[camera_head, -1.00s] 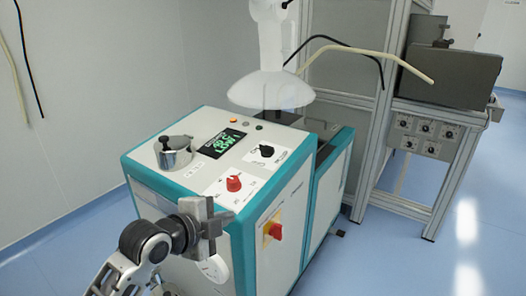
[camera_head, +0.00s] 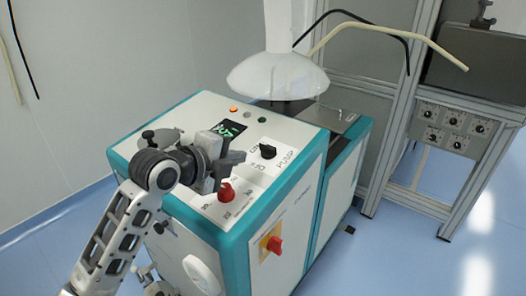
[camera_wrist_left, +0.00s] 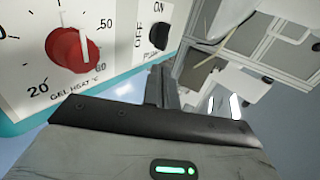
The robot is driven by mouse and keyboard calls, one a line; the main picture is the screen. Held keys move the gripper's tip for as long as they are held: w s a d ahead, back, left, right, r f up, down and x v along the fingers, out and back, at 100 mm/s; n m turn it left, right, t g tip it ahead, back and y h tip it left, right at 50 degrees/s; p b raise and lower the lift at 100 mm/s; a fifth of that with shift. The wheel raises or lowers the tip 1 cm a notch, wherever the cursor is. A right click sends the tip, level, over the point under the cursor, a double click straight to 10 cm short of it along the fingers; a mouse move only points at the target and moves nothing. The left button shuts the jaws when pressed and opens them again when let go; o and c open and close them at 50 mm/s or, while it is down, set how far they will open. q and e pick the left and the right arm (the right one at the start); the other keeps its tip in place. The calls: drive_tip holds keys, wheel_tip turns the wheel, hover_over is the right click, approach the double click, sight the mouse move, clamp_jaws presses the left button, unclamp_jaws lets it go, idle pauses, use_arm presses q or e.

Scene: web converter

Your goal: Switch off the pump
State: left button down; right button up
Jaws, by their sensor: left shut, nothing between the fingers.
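The pump switch is a black rotary knob (camera_head: 267,151) on the white top panel of the teal-and-white machine (camera_head: 290,185), beside the printed word PUMP. In the left wrist view the black knob (camera_wrist_left: 158,36) shows at top centre with ON and OFF marks; I cannot tell surely which it points to. My left gripper (camera_head: 232,160) is shut and empty over the panel, left of the black knob and apart from it. In the left wrist view its fingers (camera_wrist_left: 160,85) show below the knob. My right gripper is not in view.
A red gel-heat knob (camera_head: 226,192) stands close under my left gripper. A white lamp-like hood (camera_head: 278,76) hangs over the back of the machine. A red-and-yellow switch (camera_head: 272,244) is on the front.

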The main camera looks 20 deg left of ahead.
sight(271, 151)
use_arm(q)
drive_tip(key=x, duration=1)
drive_tip(key=shift+d+p, duration=0.1)
drive_tip(key=shift+p, duration=0.25)
